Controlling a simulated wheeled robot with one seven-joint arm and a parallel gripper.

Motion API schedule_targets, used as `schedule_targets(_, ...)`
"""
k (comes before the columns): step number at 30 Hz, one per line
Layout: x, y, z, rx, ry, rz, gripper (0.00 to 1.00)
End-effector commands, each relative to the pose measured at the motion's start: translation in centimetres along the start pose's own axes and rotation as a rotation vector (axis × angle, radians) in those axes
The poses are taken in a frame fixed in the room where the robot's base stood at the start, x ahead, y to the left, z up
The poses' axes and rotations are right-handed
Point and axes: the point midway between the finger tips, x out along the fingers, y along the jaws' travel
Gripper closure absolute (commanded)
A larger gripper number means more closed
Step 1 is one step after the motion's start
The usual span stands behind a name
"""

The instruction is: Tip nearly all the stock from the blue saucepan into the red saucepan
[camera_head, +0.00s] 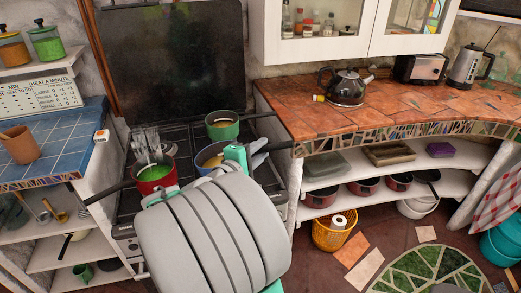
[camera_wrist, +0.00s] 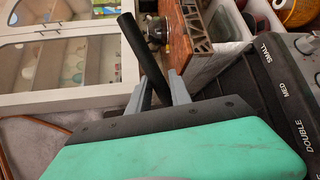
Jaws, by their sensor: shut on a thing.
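The blue saucepan (camera_head: 199,158) is on the dark stove, with brownish stock showing inside. My arm hides its near side, so I cannot tell whether it rests on the stove or is raised. The red saucepan (camera_head: 156,187) stands to its left, with green contents and a dark handle pointing left. My gripper (camera_head: 262,153) is right of the blue saucepan. In the wrist view, the fingers of my gripper (camera_wrist: 160,92) are shut on a black handle (camera_wrist: 143,50), which I take as the blue saucepan's; its join to the pan is out of view.
A green saucepan (camera_head: 222,132) with brownish contents stands behind the blue one, its handle pointing right. Clear, pale shapes (camera_head: 147,141) show behind the red saucepan. The tiled counter (camera_head: 420,104) lies right, with a kettle (camera_head: 346,88). A blue-tiled counter (camera_head: 60,145) lies left.

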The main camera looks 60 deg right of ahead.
Motion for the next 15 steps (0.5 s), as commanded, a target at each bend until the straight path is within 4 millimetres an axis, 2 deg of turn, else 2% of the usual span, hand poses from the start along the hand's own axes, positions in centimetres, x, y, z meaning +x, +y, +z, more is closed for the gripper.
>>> schedule_targets(8, 0.1, 0.6, -0.5, 0.007, 0.009, 0.006, 1.00)
schedule_targets(11, 0.6, 1.3, -1.9, 0.015, 0.038, 0.009, 1.00)
schedule_targets(15, 1.8, 2.5, -5.6, 0.034, 0.113, 0.016, 1.00)
